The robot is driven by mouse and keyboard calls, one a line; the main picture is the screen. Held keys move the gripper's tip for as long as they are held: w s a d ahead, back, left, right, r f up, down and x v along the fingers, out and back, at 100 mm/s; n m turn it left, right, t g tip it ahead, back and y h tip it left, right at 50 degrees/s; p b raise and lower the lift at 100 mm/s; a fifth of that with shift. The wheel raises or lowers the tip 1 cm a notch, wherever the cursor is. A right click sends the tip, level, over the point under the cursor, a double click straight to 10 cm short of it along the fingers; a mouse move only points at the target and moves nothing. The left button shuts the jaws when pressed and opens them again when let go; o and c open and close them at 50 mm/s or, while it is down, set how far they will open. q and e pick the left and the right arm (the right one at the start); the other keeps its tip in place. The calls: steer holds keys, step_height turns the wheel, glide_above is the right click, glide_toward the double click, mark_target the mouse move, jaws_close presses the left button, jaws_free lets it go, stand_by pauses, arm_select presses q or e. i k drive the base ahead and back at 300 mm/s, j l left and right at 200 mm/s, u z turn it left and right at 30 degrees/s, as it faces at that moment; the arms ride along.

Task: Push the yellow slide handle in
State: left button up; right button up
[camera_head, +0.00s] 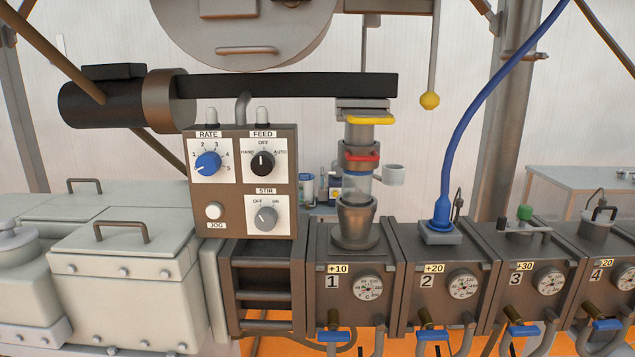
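The yellow slide handle (370,120) is a short horizontal bar on the front of a grey slide housing. It sits under the right end of the long black feeder tube (290,85), at the top of the vertical feed column. From this front view I cannot tell how far the slide stands out. A similar red handle (362,158) sits lower on the same column, above a clear section and a metal funnel (356,215). Neither of my grippers is in view.
A control box (242,215) with knobs stands left of the column. A rod with a yellow ball (430,101) hangs to the right. A small grey cup (393,174) sticks out beside the column. A blue hose (463,130) rises from block 2. Numbered barrel blocks with gauges run below.

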mark_target(355, 116)
steer(key=j, duration=0.65)
steer(key=j+z, duration=0.15)
steer(key=j, duration=0.55)
steer(key=k+j, duration=0.15)
steer(key=j, duration=0.5)
steer(key=i+z, duration=0.05)
